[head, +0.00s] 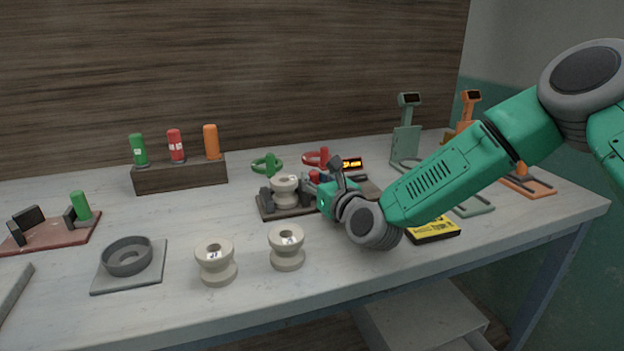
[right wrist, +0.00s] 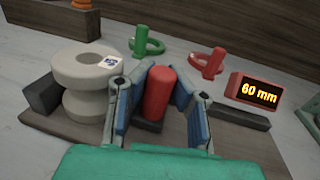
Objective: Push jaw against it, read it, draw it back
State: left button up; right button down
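A cream spool (head: 286,189) with a small printed label stands between the dark blocks of a measuring gauge (head: 268,212); it is also in the right wrist view (right wrist: 85,75). The gauge's red handle (right wrist: 160,93) stands upright to the right of the spool. My right gripper (right wrist: 166,75) has one finger on each side of this handle and appears shut on it. The left finger hides part of the gap between jaw and spool, so I cannot tell if they touch. The lit display (right wrist: 253,91) reads 60 mm. My left gripper is out of view.
A grey ring on a plate (head: 128,256), a green-handled gauge (head: 50,232) and a wooden block of coloured cylinders (head: 181,174) lie left. Green (head: 406,140) and orange display stands are right, a yellow-black box (head: 433,230) in front.

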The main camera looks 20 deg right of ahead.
jog(key=shift+s+d+f, duration=0.1)
jog(key=shift+d+f, duration=0.05)
jog(key=shift+d, duration=0.15)
jog(key=shift+d+f+b, duration=0.1)
jog(key=shift+d+b, duration=0.3)
jog(key=shift+d, duration=0.95)
jog(key=c, duration=1.6)
grip_release()
jog(key=shift+c, duration=0.2)
jog(key=shift+s+d, duration=0.1)
jog(key=shift+d, duration=0.25)
jog(key=shift+a+r, duration=0.2)
jog(key=shift+a, duration=0.05)
